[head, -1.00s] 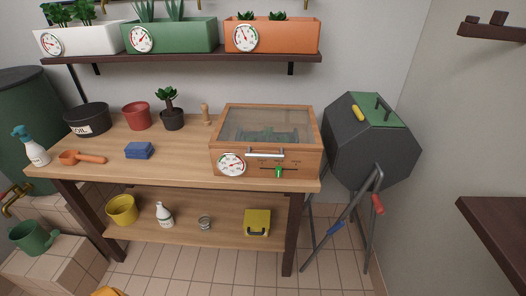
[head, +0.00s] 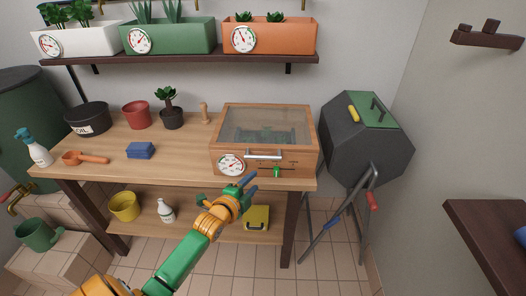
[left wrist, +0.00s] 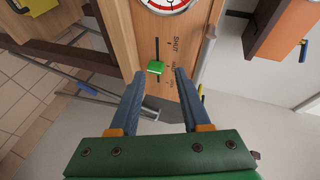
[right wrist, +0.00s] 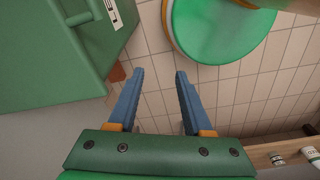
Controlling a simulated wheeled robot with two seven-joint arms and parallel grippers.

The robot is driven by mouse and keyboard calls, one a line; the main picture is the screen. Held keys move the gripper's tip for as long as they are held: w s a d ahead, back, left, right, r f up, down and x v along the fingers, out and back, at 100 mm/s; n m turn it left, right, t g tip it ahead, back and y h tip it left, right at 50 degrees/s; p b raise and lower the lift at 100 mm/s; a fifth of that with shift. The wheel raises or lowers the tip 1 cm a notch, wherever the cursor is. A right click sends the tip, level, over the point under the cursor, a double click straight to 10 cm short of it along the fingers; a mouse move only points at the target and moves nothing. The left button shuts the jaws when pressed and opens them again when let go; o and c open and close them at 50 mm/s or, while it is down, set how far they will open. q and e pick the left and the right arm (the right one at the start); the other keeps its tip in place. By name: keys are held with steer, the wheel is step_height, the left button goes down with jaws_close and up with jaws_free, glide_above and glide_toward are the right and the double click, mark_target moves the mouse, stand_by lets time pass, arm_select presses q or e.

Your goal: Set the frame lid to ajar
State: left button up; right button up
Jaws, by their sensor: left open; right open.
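The frame is a wooden box with a glazed lid (head: 264,124) on the bench's right end; the lid looks down. Its front carries a round gauge (head: 231,165), a silver handle (head: 264,155) and a green slider knob (head: 277,171) in a dark slot. In the left wrist view the knob (left wrist: 156,68) sits partway along the slot, beside small lettering; "SHUT" is readable towards one end. My left gripper (head: 230,188) is open and empty in front of the box, its fingers pointing towards the knob without touching it. My right gripper (right wrist: 158,76) is open and empty above tiled floor.
A grey drum (head: 366,138) on a stand is right of the bench. A blue sponge (head: 141,150), orange scoop (head: 85,158) and pots stand on the bench's left part. Planters line the shelf (head: 180,58) above. A dark ledge (head: 485,230) juts in at the right.

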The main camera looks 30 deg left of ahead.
mark_target(263, 157)
arm_select(q)
step_height(263, 157, up, 6)
steer(key=w+m+t, duration=0.1)
steer(key=m, duration=0.1)
steer(key=b+x, duration=0.1)
steer(key=x, duration=0.6)
steer(key=shift+f, duration=0.1)
jaws_close()
stand_by(0.9)
